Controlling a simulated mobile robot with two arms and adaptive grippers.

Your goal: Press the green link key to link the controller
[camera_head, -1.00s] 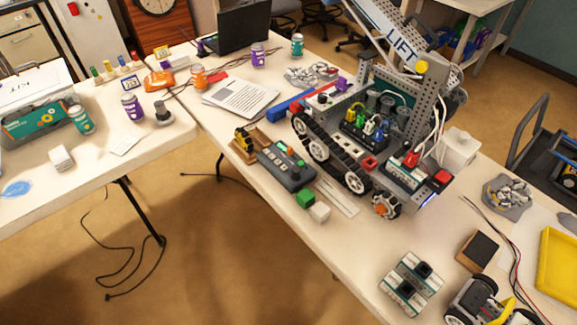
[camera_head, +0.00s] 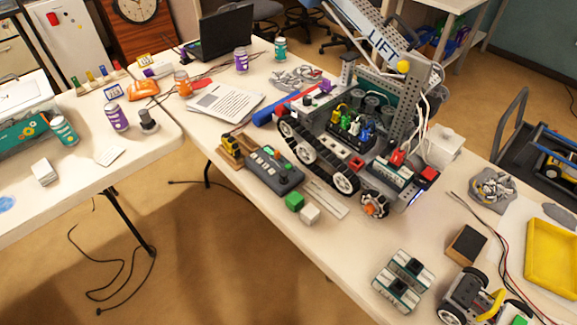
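A dark grey controller box (camera_head: 274,171) lies on the long table, left of the tracked robot. Small keys show on its top face. A small green patch (camera_head: 268,150) shows near its far end, but it is too small to tell whether it is the link key. A green cube (camera_head: 294,201) and a white cube (camera_head: 310,215) sit just off its near right end. Neither of my grippers is in view.
The tracked robot (camera_head: 345,150) with its LIFT arm stands right of the controller. A yellow block on a wooden stand (camera_head: 231,148) is to its left. The table's front edge in front of the controller is clear.

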